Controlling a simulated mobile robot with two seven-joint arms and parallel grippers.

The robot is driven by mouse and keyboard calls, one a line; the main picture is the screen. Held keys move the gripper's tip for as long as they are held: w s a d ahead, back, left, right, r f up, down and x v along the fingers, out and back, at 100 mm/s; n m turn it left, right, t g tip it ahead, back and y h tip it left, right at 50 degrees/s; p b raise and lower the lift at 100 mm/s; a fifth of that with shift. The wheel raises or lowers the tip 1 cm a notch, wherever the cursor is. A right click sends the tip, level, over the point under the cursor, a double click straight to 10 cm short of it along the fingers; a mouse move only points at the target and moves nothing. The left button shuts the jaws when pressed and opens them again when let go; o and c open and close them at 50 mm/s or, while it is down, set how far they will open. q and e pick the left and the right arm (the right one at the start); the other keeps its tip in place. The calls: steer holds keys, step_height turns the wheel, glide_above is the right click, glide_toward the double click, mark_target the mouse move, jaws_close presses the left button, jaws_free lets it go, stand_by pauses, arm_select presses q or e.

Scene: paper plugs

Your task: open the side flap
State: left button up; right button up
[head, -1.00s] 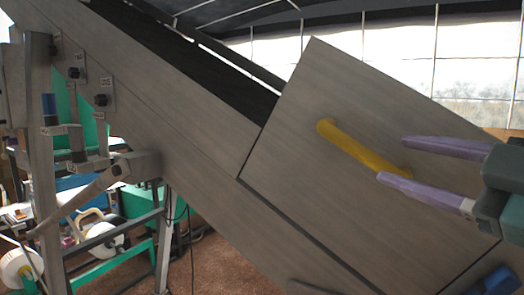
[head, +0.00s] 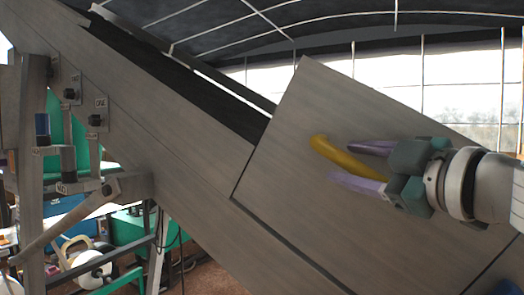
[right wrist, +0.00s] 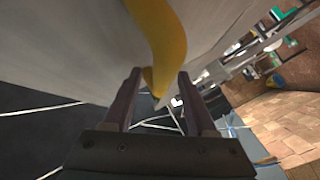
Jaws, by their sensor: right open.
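The side flap (head: 300,130) is a grey panel on the side of the sloping conveyor, and it looks closed. A yellow bar handle (head: 345,160) runs slantwise across it. My right gripper (head: 350,166) is open, with one purple finger above the handle and one below it in the head view. In the right wrist view the handle (right wrist: 163,45) comes down between the two open fingers (right wrist: 157,98). I cannot tell whether the fingers touch it. Part of the handle's lower end is hidden by the gripper. My left gripper is not in view.
The conveyor (head: 150,90) with its dark belt slopes down from upper left to lower right. A metal post with a bracket and lever (head: 75,225) stands at the left. Machinery with a white roll (head: 92,265) is behind it.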

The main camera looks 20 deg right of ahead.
steer(key=shift+w+a, duration=0.1)
steer(key=shift+w, duration=0.25)
jaws_close()
stand_by(0.3)
stand_by(1.0)
